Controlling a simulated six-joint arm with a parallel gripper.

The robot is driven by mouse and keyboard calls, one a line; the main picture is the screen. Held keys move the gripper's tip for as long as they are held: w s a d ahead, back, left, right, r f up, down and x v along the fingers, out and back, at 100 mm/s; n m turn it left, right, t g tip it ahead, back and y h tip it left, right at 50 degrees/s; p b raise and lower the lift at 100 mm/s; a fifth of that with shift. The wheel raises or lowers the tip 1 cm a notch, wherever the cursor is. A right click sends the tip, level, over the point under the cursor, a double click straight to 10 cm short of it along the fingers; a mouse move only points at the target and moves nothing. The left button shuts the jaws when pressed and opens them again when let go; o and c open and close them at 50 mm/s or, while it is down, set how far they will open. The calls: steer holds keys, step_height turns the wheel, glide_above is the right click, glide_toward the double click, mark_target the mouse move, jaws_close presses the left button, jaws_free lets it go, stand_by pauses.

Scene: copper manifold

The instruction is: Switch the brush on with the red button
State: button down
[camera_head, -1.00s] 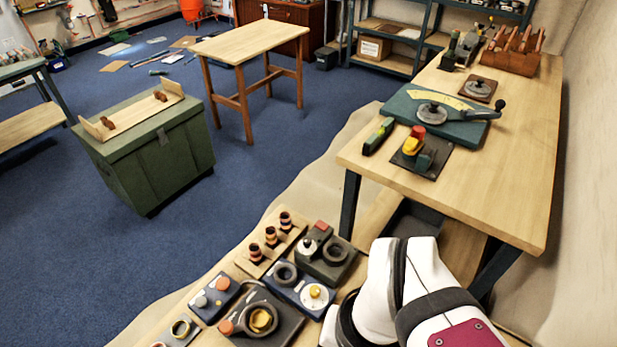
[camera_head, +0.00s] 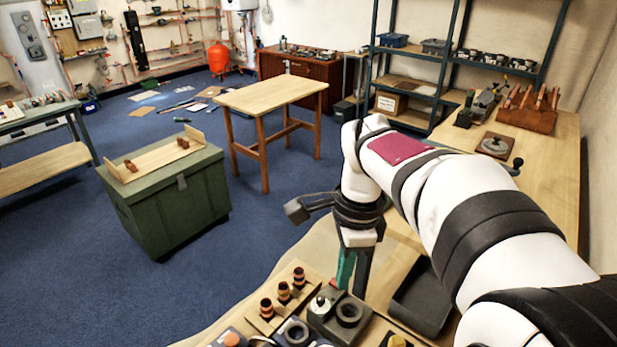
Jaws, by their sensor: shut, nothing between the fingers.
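I cannot make out a brush for certain. The part of the long bench that held a red-topped yellow device is hidden behind my arm.
A grey device with a black ring (camera_head: 349,312) and a rack of copper fittings (camera_head: 283,294) stand below my gripper. A dark empty-looking tray (camera_head: 421,300) lies right of them.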

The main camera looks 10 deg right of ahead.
steer(key=w+d+f+m, duration=0.1)
steer(key=w+f+m, duration=0.1)
steer(key=w+m, duration=0.2)
steer(key=w+d+f+m, duration=0.1)
steer(key=w+f+m, duration=0.1)
steer(key=w+m, duration=0.3)
steer(key=w, duration=0.4)
steer(key=shift+w+d+f+h, duration=0.2)
steer(key=shift+w+f+h, duration=0.1)
steer(key=shift+h, duration=0.1)
step_height(320, 180, down, 14)
steer(key=shift+r, duration=0.1)
